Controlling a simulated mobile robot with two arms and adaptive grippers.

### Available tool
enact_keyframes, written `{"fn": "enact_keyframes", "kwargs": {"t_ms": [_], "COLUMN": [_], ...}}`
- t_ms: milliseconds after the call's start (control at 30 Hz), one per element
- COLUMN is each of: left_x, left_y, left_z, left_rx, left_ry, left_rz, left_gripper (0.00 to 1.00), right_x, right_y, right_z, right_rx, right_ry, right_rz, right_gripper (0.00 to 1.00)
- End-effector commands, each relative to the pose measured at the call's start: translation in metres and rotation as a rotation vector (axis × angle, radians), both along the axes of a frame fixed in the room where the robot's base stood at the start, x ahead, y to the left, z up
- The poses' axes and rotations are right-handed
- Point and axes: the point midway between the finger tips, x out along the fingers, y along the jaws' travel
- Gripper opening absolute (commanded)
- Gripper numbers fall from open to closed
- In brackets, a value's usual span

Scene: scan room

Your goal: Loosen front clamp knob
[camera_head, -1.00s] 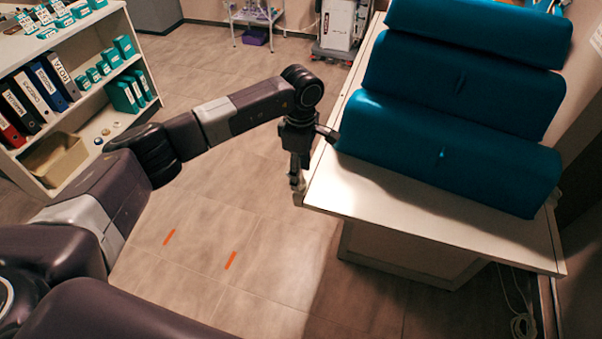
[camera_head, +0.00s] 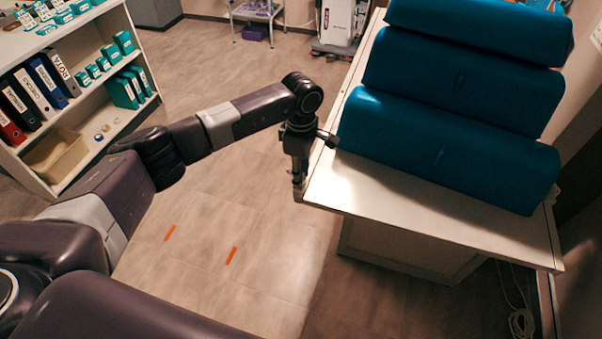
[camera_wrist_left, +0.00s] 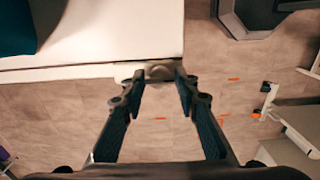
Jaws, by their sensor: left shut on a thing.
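The clamp knob (camera_wrist_left: 158,71) is a pale, rounded piece at the edge of the white table (camera_wrist_left: 100,55) in the left wrist view. My left gripper (camera_wrist_left: 160,78) has one finger on each side of it and is shut on it. In the head view my left gripper (camera_head: 298,185) points down beside the table's left front corner. The knob is hidden or too small to make out there. My right gripper is in neither view.
Several blue cushions (camera_head: 445,160) cover most of the white table top (camera_head: 430,215). A shelf with binders (camera_head: 100,120) stands at the left, and a white trolley (camera_head: 255,15) at the back. The floor left of the table is open, with orange marks (camera_head: 231,256).

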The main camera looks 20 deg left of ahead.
Motion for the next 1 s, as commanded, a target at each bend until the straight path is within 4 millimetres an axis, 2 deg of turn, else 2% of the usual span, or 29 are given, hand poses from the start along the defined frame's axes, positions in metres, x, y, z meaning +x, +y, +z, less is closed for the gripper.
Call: {"fn": "enact_keyframes", "kwargs": {"t_ms": [367,1000], "left_x": [0.001,0.001], "left_y": [0.000,0.001], "left_z": [-0.002,-0.002], "left_rx": [-0.001,0.000], "left_ry": [-0.002,-0.002], "left_rz": [0.136,0.724], "left_gripper": [0.04,0.04], "right_x": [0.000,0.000], "right_y": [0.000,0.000], "right_z": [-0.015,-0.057], "right_rx": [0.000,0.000], "right_ry": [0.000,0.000], "right_rz": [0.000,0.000], "right_gripper": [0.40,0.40]}}
